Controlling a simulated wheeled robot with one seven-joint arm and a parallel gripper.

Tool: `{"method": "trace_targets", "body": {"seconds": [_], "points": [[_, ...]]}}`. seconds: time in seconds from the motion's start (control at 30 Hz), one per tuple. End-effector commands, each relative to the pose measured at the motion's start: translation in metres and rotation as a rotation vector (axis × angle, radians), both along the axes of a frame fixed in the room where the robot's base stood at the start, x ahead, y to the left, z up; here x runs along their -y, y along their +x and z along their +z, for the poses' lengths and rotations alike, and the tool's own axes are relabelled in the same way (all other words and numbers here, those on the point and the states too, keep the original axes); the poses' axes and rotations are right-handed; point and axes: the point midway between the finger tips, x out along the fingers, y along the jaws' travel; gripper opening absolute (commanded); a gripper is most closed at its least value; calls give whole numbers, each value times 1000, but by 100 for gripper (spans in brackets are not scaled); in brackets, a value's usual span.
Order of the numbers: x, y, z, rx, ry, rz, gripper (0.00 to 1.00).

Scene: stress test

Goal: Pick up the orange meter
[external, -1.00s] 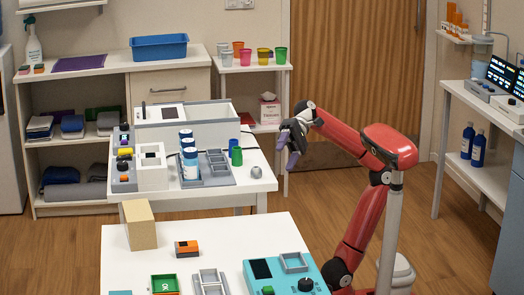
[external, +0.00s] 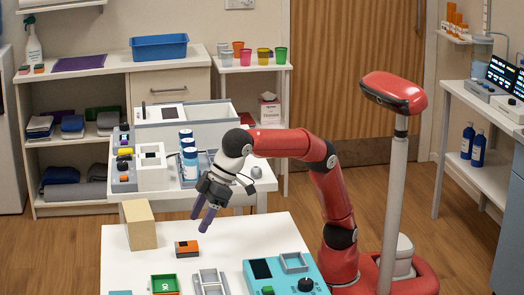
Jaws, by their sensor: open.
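The orange meter (external: 187,248) is a small orange block with a dark top. It lies on the white front table (external: 240,240), just right of a tan box. My gripper (external: 200,222) points down above the table, a little above and to the right of the meter in the picture. Its two dark fingers are apart, and nothing shows between them. The meter is in full view and apart from the fingers.
A tan box (external: 140,225) stands upright left of the meter. A green tray (external: 165,284), a grey divided tray (external: 209,281) and a teal device (external: 282,275) stand along the front. Behind is another table with blue-capped bottles (external: 189,160).

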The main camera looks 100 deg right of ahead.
Motion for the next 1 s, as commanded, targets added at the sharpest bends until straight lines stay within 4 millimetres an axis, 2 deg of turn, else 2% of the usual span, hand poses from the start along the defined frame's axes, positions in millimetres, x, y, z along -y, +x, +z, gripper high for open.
{"method": "trace_targets", "body": {"seconds": [0.6,0.9,0.93,1.0], "points": [[-12,34,-67,6,-25,14,61],[-12,37,-72,7,-23,14,61],[-12,37,-72,7,-23,14,60],[-12,37,-72,7,-23,14,50]]}}
